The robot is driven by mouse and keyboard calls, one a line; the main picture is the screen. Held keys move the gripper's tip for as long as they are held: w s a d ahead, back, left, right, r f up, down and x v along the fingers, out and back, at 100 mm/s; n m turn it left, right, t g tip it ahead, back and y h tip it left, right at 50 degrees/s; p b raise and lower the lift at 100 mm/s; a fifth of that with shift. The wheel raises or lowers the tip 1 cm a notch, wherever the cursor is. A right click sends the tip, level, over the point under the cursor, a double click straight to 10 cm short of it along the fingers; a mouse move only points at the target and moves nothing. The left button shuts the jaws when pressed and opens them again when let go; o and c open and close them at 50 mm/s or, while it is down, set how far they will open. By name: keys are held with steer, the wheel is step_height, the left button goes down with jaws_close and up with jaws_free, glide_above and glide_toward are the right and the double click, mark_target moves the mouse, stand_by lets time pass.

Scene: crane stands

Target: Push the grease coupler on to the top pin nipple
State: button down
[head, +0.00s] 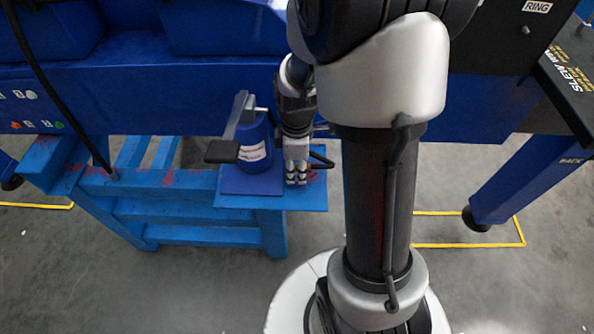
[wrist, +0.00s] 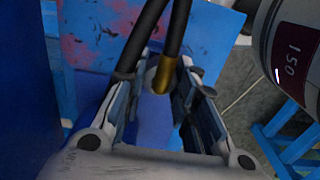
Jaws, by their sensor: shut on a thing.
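My gripper (head: 296,174) is low over the blue stand, just right of the blue grease pump (head: 256,150). In the wrist view my gripper's fingers (wrist: 158,84) are closed around a brass-coloured fitting, the grease coupler (wrist: 164,74), at the end of a black hose (wrist: 174,35). The coupler cannot be made out in the head view. I cannot pick out the top pin nipple in either view.
The pump stands on a blue plate (head: 312,198) of the blue stand (head: 190,208), its black handle (head: 222,151) jutting left. A cylinder with a dark red label marked 150 (wrist: 293,52) is close on the right in the wrist view. A blue beam (head: 180,105) crosses behind.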

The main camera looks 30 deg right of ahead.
steer(key=shift+r+p, duration=1.95)
steer(key=shift+r, duration=0.3)
